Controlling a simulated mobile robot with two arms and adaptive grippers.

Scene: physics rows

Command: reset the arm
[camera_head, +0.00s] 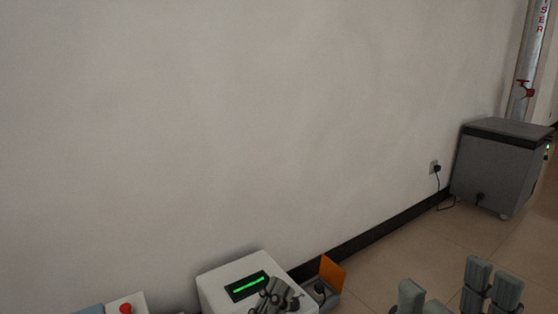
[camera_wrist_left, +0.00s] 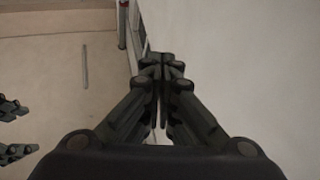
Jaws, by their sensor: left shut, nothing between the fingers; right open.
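My left gripper (camera_head: 278,296) shows low in the head view, dark and partly cut off, in front of a white machine with a green-lit display. In the left wrist view its fingers (camera_wrist_left: 162,68) meet at the tips, shut with nothing between them. My right gripper (camera_head: 446,287) stands at the bottom right of the head view, its grey fingers spread apart and empty. Dark finger parts also show at the left edge of the left wrist view (camera_wrist_left: 12,130). The arms behind the grippers are mostly out of frame.
The white machine (camera_head: 215,287) stands near the wall, with an orange-flapped grey device (camera_head: 332,272) beside it. A red button (camera_head: 126,308) is at bottom left. A grey cabinet (camera_head: 492,165) and a vertical pipe (camera_head: 527,65) stand far right. Bare floor (camera_head: 420,245) lies between.

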